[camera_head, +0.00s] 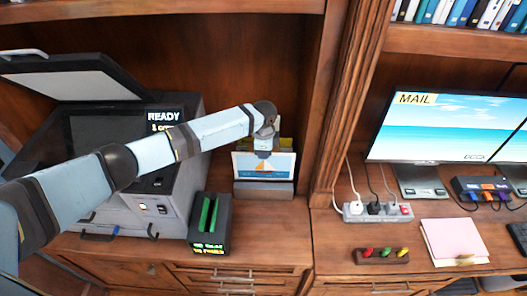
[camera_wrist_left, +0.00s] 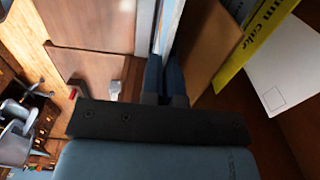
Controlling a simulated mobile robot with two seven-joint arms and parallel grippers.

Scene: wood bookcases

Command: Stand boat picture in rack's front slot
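The boat picture (camera_head: 251,168), with a sailboat on blue and a white border, is upright at the rack (camera_head: 263,190), a grey holder on the desk. Its lower edge meets the top of the rack's front; I cannot tell how deep it sits in the front slot. My left gripper (camera_head: 264,152) points down at the picture's top edge. In the left wrist view the fingers (camera_wrist_left: 165,82) are closed on the thin picture (camera_wrist_left: 166,30), seen edge-on. My right gripper is not in view.
Behind the picture are a brown panel (camera_wrist_left: 212,45), a yellow item (camera_wrist_left: 258,40) and a white card (camera_wrist_left: 285,80). A black box with green slots (camera_head: 209,222) and a printer (camera_head: 150,205) stand left. A wooden post (camera_head: 340,110) rises close on the right.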

